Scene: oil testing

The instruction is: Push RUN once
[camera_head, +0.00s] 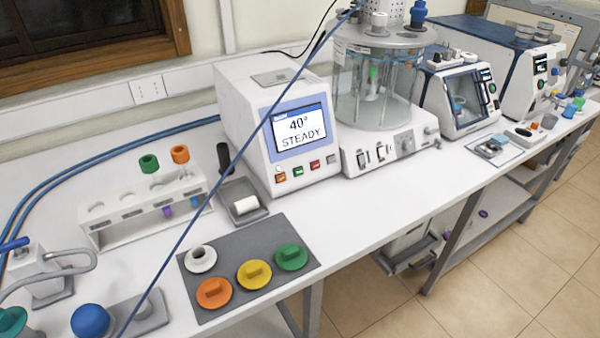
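A white instrument (240,125) stands on the bench, left of centre. Its screen (299,127) reads "40°" and "STEADY". Below the screen is a row of small buttons: an orange button (280,177), a green button (298,171), a red button (315,165) and a pale grey button (332,159). Their labels are too small to read, so I cannot tell which one is RUN. Neither of my grippers shows in this view.
A glass bath (375,90) stands close right of the instrument. A grey tray (240,198) and a dark mat (215,255) with coloured caps lie in front. A white rack (120,230) is at left. A blue cable crosses the view diagonally.

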